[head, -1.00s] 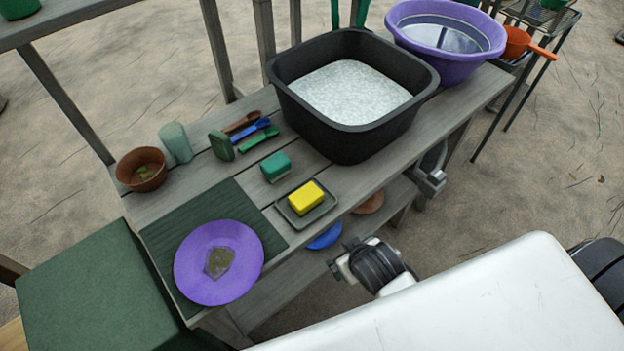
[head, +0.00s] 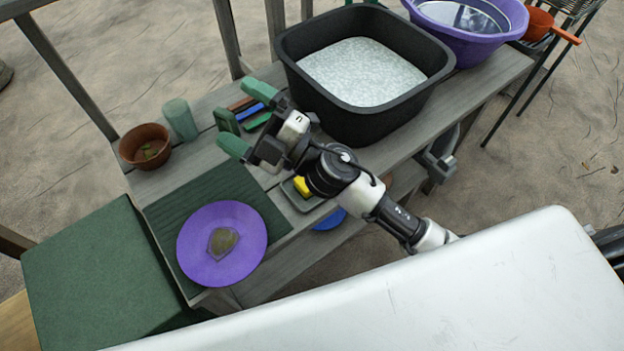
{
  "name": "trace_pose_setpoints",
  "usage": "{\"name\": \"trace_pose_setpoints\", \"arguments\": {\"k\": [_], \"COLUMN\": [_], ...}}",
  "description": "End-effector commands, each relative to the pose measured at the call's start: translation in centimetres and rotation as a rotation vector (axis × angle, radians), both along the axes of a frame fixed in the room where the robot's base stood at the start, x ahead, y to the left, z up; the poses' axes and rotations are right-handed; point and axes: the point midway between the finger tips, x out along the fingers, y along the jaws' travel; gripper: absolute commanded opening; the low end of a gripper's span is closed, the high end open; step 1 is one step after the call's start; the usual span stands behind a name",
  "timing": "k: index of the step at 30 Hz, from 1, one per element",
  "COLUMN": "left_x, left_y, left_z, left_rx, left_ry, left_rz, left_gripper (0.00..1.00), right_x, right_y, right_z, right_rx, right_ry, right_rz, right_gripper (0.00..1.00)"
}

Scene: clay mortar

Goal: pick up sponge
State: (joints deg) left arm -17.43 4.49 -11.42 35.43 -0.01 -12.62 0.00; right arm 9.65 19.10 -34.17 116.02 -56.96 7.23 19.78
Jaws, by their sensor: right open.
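The yellow sponge (head: 302,187) sits in a small grey dish (head: 297,203) near the table's front edge. My right arm crosses in front of it, so only a corner of it shows. My right gripper (head: 247,119) is open and empty, with green fingertips spread apart. It is above the table, up and to the left of the yellow sponge in the picture. The small teal block behind the dish is hidden by the gripper. My left gripper is not in view.
A black tub (head: 440,62) and a purple basin (head: 462,47) stand to the right. Coloured spoons (head: 247,107), a green upright block (head: 226,121), a green cup (head: 180,119) and a brown pot (head: 146,146) stand at the back. A purple plate (head: 198,246) lies on a green mat (head: 228,184).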

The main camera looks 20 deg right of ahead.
Motion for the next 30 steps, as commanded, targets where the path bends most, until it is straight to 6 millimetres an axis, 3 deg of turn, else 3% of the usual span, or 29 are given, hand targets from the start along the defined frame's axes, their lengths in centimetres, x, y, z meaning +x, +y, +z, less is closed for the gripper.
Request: {"name": "trace_pose_setpoints", "arguments": {"k": [3,6,8,11,13,18,23,30], "left_x": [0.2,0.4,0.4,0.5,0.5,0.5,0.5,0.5], "left_y": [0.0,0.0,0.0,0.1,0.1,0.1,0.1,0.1], "left_z": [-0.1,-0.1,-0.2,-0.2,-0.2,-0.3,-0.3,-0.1], "left_rx": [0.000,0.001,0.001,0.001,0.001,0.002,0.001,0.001], "left_ry": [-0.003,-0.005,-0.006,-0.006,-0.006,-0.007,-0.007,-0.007], "left_rz": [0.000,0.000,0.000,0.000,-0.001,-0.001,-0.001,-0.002], "left_gripper": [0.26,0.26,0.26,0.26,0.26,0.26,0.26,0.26], "right_x": [-3.0,-5.1,-5.6,-5.1,-3.9,-0.6,0.8,0.8], "right_y": [4.4,6.0,5.8,3.2,0.2,-7.2,-10.8,-11.2], "right_z": [-0.1,-3.0,-5.5,-9.6,-11.7,-13.4,-13.2,-16.4], "right_rx": [-0.278,-0.572,-0.775,-1.145,-1.401,-1.886,-2.085,-2.108], "right_ry": [-0.250,-0.387,-0.436,-0.454,-0.418,-0.250,-0.134,-0.113], "right_rz": [0.302,0.539,0.667,0.837,0.915,0.974,0.967,0.970], "right_gripper": [1.00,1.00,1.00,1.00,1.00,1.00,1.00,1.00]}}
